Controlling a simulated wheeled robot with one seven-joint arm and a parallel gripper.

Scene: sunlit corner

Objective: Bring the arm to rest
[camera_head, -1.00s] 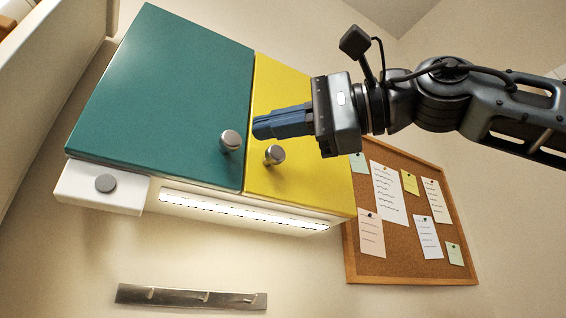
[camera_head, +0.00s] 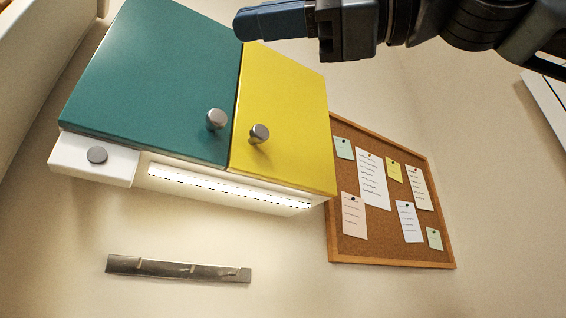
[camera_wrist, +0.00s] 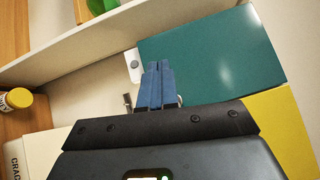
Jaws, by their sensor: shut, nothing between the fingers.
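My gripper (camera_head: 238,24) is at the top of the head view, its blue fingers shut with nothing between them. It points left in front of the upper part of a wall cabinet with a teal door (camera_head: 150,85) and a yellow door (camera_head: 285,120). In the wrist view the shut fingertips (camera_wrist: 159,64) show over the teal door's (camera_wrist: 215,60) left edge. Both doors look closed. I cannot tell how far the fingers are from the doors.
A lit strip (camera_head: 230,187) runs under the cabinet. A cork board (camera_head: 350,245) with pinned notes hangs to the right. A metal rail (camera_head: 180,269) is on the wall below.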

